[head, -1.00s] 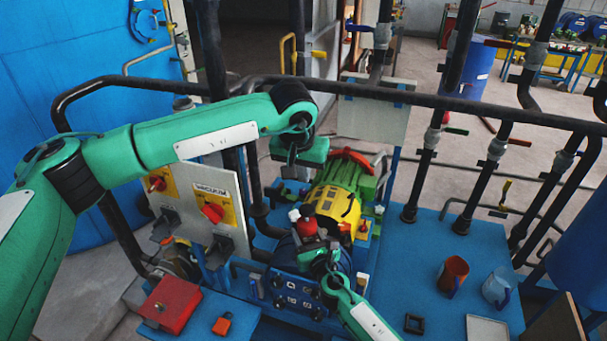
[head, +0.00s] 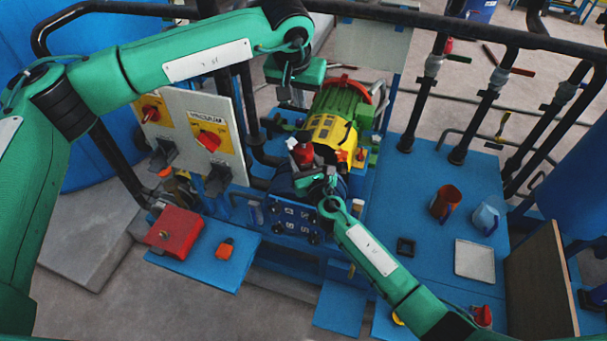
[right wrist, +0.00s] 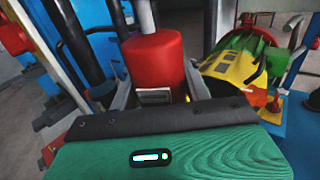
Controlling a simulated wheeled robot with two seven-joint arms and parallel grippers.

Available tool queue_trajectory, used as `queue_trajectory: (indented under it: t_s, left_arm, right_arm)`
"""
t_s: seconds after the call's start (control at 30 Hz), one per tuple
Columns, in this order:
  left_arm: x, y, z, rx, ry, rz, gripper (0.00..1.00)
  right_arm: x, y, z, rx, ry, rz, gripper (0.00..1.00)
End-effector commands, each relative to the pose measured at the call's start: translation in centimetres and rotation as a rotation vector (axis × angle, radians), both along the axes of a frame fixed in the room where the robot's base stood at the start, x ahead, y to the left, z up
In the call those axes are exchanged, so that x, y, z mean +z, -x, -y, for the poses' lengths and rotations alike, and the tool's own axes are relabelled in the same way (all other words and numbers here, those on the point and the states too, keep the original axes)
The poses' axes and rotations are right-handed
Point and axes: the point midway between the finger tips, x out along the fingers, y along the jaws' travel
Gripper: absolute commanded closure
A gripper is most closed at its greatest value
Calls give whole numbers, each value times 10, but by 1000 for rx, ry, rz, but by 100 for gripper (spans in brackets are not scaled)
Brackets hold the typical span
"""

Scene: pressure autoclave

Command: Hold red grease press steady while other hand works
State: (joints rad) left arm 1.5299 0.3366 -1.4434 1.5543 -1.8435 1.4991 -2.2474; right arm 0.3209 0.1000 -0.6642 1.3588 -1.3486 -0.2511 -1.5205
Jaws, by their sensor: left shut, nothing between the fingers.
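The red grease press (head: 302,154) is a small red cylinder standing above the blue machine body in the head view. In the right wrist view its red body (right wrist: 153,64) stands between my two fingers. My right gripper (head: 309,170) is shut on it, with a finger against each side; the lower part is hidden behind the gripper. My left gripper (head: 289,97) hangs higher and farther back, shut and empty, to the left of the green and yellow motor (head: 333,130) and apart from the press.
A control panel with red switches (head: 207,140) stands at left. A red box (head: 175,232) sits on the blue ledge below it. A brown cup (head: 445,203), a light blue jug (head: 486,219) and a pale tray (head: 474,260) are on the blue deck at right. Dark rails cross behind.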

Motion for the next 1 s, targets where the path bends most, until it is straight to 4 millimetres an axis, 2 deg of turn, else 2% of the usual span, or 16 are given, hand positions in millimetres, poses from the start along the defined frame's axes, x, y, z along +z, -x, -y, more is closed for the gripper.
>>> queue_trajectory:
  t_s: [0.03,0.1,0.13,0.4,0.53,0.67,1.0]
  left_arm:
    - [0,0,0,0,0,0,100]
    - [0,0,0,0,0,0,100]
    - [0,0,0,0,0,0,100]
    - [0,0,0,0,0,0,100]
    - [0,0,0,0,0,0,100]
    - [0,0,0,0,0,0,100]
    - [0,0,0,0,0,0,100]
  right_arm:
    - [0,0,0,0,0,0,42]
    - [0,0,0,0,0,0,28]
    - [0,0,0,0,0,0,26]
    - [0,1,0,0,0,0,26]
    - [-1,8,3,0,-2,-2,26]
    - [-1,25,10,1,-1,-1,26]
    - [-1,89,34,1,0,-2,26]
